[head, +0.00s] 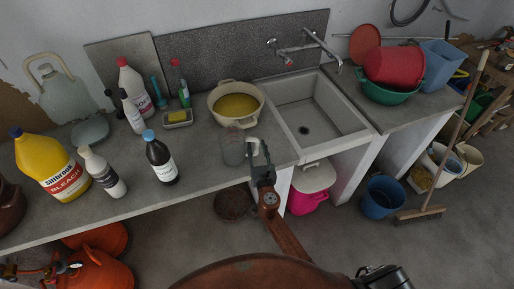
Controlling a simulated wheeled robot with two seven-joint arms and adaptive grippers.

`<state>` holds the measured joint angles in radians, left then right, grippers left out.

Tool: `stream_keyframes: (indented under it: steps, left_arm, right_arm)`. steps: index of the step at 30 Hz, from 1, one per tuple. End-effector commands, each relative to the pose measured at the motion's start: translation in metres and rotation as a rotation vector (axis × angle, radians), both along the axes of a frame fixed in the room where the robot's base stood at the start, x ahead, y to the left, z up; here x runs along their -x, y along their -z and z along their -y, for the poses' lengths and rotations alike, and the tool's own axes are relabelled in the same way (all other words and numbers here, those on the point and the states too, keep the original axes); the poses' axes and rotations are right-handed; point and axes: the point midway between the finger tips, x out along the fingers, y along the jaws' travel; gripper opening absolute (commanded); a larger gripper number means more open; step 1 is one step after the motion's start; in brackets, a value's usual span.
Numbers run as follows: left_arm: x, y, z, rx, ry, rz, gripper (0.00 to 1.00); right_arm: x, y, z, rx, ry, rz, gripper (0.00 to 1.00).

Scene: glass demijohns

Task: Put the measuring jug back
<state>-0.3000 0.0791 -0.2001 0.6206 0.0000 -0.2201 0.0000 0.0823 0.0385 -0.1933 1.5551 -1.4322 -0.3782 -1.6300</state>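The measuring jug (233,149) is a small grey, see-through vessel. It stands upright on the grey counter (205,150), near its front edge and left of the sink. My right gripper (257,151) is at the jug's right side, close to it or touching it. A pale piece shows at its fingertips, and I cannot tell whether it is the jug's handle or part of the gripper. The finger gap is too small to read. My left gripper is not in view.
A cream pot (251,117) with yellow contents stands behind the jug, beside the sink (306,113). A dark bottle (161,160) with a blue cap and a yellow bleach bottle (47,165) stand to the left. The counter between dark bottle and jug is clear.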

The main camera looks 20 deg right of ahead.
Motion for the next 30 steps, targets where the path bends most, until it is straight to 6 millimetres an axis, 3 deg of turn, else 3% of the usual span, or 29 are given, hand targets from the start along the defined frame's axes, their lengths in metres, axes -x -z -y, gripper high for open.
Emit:
stream_keyframes:
  steps: [5, 19, 24, 30]
  left_arm:
    - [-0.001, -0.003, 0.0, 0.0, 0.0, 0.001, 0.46]
    - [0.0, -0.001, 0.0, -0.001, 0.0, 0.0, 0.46]
    - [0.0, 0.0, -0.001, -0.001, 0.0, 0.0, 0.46]
    - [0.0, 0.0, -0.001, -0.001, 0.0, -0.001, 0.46]
  right_arm:
    - [0.014, -0.002, -0.002, 0.001, 0.0, -0.002, 0.32]
    - [0.104, -0.001, -0.016, 0.001, 0.0, -0.002, 0.32]
    - [0.117, -0.002, -0.019, -0.001, 0.0, 0.0, 0.32]
    - [0.119, -0.003, -0.019, 0.0, 0.0, 0.001, 0.32]
